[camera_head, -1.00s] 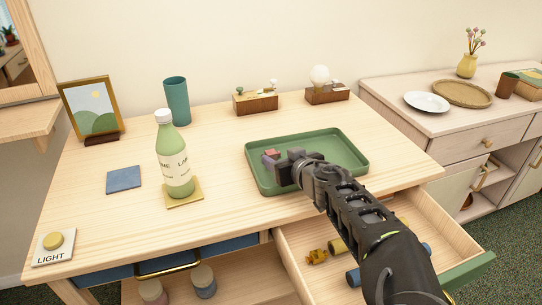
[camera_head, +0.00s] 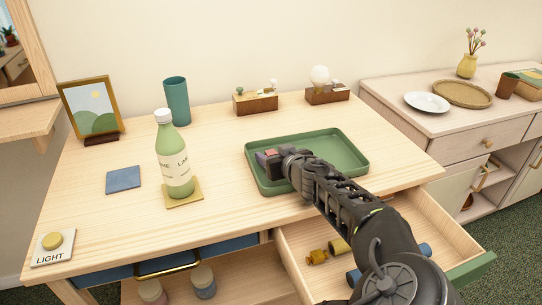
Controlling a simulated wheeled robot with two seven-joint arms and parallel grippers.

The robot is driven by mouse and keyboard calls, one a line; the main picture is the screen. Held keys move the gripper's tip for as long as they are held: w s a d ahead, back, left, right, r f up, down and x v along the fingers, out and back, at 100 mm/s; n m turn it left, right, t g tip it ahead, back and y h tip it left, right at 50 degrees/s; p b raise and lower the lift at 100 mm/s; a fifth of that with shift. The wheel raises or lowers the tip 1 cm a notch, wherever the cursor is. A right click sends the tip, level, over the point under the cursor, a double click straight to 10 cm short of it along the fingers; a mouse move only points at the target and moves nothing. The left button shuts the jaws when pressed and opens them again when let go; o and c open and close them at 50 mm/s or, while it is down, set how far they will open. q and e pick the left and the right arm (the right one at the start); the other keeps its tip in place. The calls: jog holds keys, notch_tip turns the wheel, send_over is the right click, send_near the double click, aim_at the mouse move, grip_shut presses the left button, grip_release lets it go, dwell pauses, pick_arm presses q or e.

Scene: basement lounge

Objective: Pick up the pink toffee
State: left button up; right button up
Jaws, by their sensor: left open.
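The pink toffee (camera_head: 272,153) shows as a small pinkish patch in the left part of the green tray (camera_head: 338,141), mostly hidden by my gripper. My left gripper (camera_head: 267,160) is over the tray with its fingertips at the toffee. It is open; I cannot tell whether the toffee lies between the fingers or touches them. My right gripper is not in view.
A green bottle (camera_head: 175,160) stands on a cork coaster (camera_head: 184,200) left of the tray. An open drawer (camera_head: 292,246) below holds small yellow and blue things.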

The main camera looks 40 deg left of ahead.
pick_arm(q)
jog(key=shift+c, duration=0.3)
grip_shut()
dwell(0.4)
notch_tip(320, 180, up, 10)
jog(key=p, duration=0.1)
jog(key=shift+p, duration=0.4)
